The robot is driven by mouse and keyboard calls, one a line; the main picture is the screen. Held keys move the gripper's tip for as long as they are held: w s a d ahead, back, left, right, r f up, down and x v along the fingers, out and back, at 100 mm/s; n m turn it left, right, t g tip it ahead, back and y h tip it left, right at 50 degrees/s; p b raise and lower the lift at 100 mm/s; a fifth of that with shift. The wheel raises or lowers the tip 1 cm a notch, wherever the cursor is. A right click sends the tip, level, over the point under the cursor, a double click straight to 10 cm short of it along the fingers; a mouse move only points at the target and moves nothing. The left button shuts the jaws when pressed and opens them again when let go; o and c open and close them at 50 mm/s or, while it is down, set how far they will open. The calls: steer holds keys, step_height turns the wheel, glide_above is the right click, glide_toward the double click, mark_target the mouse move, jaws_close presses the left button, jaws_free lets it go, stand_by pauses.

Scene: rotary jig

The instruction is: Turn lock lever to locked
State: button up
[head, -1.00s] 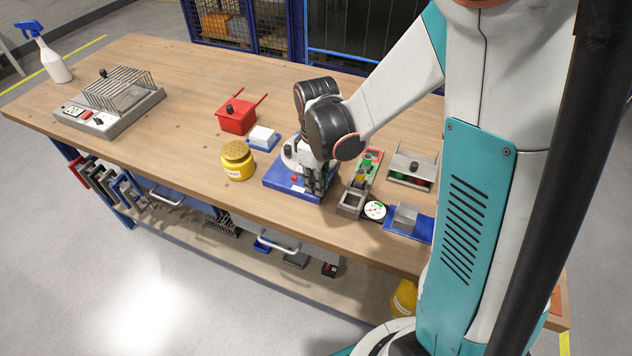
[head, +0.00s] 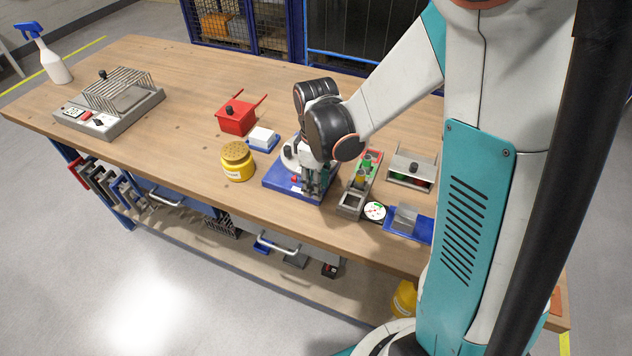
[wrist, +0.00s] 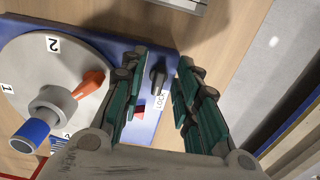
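The rotary jig has a blue base (head: 280,184) and a grey disc (wrist: 40,75) marked with numbers. In the wrist view, the black lock lever (wrist: 157,77) stands on the blue base near its edge, above a white LOCK label (wrist: 160,103). My gripper (wrist: 166,68) is open. Its two green-padded fingers are on either side of the lever, with visible space on the right. I cannot tell whether the left finger touches it. In the head view, my gripper (head: 314,188) is over the jig's right part and hides the lever.
An orange handle (wrist: 91,82) and a blue-ended hub (wrist: 32,132) stand close left of the fingers. A yellow canister (head: 238,163) and a white block (head: 262,137) are left of the jig. A grey-and-green fixture (head: 351,203) stands close on its right.

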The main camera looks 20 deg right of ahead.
step_height(320, 180, up, 12)
stand_by(0.6)
steer(key=shift+s, duration=0.1)
steer(key=s+r+m+t, duration=0.2)
steer(key=s+m+t, duration=0.1)
steer(key=s, duration=0.3)
steer(key=s+r+m+t, duration=0.3)
steer(key=s+m+t, duration=0.1)
steer(key=s+m, duration=0.2)
steer(key=shift+s+a+r, duration=0.3)
steer(key=shift+s+a, duration=0.1)
steer(key=shift+s, duration=0.05)
stand_by(0.9)
